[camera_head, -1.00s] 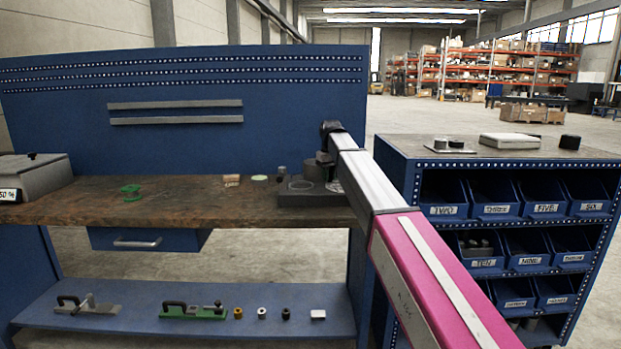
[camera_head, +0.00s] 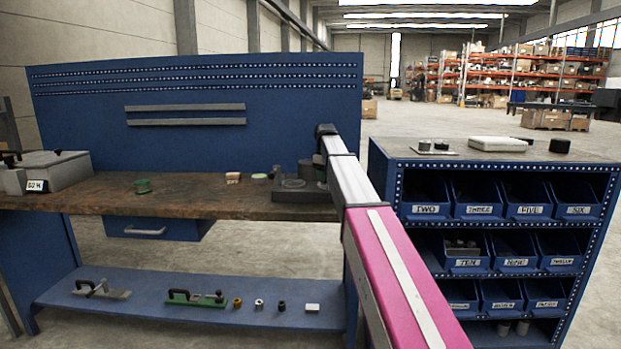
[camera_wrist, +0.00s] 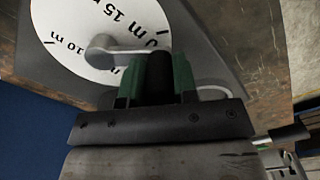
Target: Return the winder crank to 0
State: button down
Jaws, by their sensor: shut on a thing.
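In the wrist view, the winder's white round dial (camera_wrist: 62,45) sits on a grey plate, with printed marks reading 10 m, 15 m and a partly hidden 0 m. A grey crank arm (camera_wrist: 122,50) runs from its hub on the dial to the right. My gripper (camera_wrist: 158,84) has green-padded fingers shut on the dark crank knob (camera_wrist: 160,68), one on each side. The fingers cover part of the dial's edge.
A blue bin cabinet (camera_head: 385,190) stands close on the right. A lower shelf (camera_head: 200,318) carries clamps and small parts. Open floor lies behind the cabinet.

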jog(key=shift+s+d+n, duration=0.25)
jog(key=shift+n, duration=0.35)
jog(key=shift+s+d+n, duration=0.2)
jog(key=shift+n, duration=0.4)
jog(key=c, duration=0.9)
grip_release()
notch_tip(320, 180, up, 11)
jog(key=shift+f, duration=0.1)
jog(key=shift+s, duration=0.1)
